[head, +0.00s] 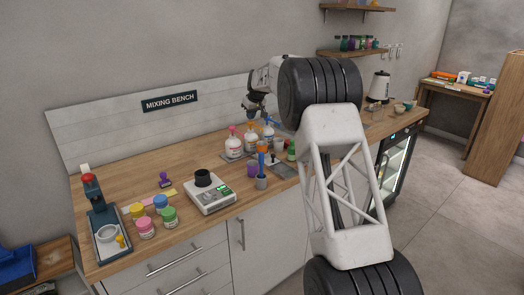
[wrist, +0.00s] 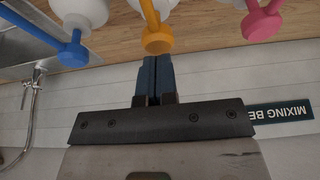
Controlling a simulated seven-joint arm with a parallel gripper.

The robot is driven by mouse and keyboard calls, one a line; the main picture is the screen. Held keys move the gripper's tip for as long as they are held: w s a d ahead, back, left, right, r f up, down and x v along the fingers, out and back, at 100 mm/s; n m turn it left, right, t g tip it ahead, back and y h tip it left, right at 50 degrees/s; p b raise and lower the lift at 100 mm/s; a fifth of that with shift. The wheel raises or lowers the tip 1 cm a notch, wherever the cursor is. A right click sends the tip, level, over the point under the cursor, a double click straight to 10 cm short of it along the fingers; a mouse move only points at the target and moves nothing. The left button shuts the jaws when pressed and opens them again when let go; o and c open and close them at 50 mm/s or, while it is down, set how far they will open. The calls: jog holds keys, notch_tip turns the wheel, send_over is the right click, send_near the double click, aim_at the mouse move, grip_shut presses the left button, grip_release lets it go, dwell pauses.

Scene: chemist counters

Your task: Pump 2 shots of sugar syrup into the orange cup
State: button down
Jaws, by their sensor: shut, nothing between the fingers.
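Three white pump bottles stand in a row at the back of the bench: one with a pink pump (head: 233,142), one with a yellow-orange pump (head: 251,138) and one with a blue pump (head: 268,133). Which holds sugar syrup I cannot read. In the wrist view the pink (wrist: 262,24), yellow-orange (wrist: 157,40) and blue (wrist: 72,52) pump heads show at the top. My gripper (wrist: 153,68) is shut and empty, its fingertips close to the yellow-orange head; contact is unclear. In the head view my gripper (head: 250,111) is above the bottles. An orange cup (head: 263,147) appears in front of them, partly hidden.
A purple cup (head: 252,170) and a grey pot (head: 261,183) holding a blue tool stand in front. A scale (head: 212,197) with a black cup, several coloured jars (head: 145,228) and a press (head: 103,225) are left. A green item (head: 291,150) is beside my arm.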

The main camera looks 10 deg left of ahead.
jog(key=shift+f, duration=1.2)
jog(key=shift+r, duration=1.55)
jog(key=shift+r, duration=0.1)
notch_tip(320, 180, up, 6)
jog(key=shift+f, duration=0.1)
dwell(0.6)
jog(key=shift+d, duration=0.1)
